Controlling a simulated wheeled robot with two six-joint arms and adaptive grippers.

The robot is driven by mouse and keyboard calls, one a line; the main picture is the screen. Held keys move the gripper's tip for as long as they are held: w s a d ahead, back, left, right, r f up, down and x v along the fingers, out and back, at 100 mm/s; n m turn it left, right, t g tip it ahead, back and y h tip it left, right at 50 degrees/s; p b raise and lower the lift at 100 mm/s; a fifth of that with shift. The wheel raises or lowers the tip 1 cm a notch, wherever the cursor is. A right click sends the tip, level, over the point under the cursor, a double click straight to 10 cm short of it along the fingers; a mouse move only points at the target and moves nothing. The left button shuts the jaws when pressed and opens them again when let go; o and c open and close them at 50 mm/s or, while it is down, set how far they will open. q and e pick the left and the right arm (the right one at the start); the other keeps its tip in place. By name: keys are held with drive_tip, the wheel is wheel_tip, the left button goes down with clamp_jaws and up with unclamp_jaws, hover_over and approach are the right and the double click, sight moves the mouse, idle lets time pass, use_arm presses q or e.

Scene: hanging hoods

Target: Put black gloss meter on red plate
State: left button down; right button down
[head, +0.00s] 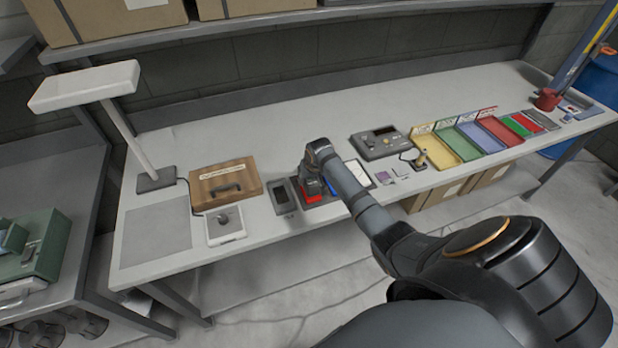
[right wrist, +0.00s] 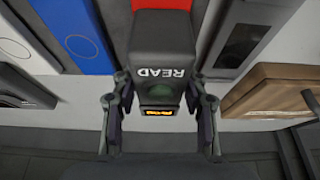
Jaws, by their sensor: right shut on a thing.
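My right gripper (head: 312,184) is over the red plate (head: 314,199) on the bench. In the right wrist view my right gripper (right wrist: 160,95) is shut on the black gloss meter (right wrist: 165,48), with a finger on each side of it. The meter has white READ lettering and a small lit orange display. Part of the red plate (right wrist: 162,4) shows just beyond the meter. I cannot tell whether the meter touches the plate. In the head view the gripper and arm mostly hide the meter. My left gripper is out of view.
A blue plate (right wrist: 72,32) lies beside the red one. A dark device with a window (head: 283,196) stands on the other side, near a wooden case (head: 224,181). A grey instrument (head: 380,142) and coloured trays (head: 460,139) stand farther right. The bench's back strip is clear.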

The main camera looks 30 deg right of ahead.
drive_tip(key=shift+f+b, duration=0.3)
drive_tip(key=shift+f, duration=0.25)
drive_tip(key=c, duration=0.6)
unclamp_jaws()
drive_tip(key=v, duration=1.2)
drive_tip(key=shift+s, duration=0.1)
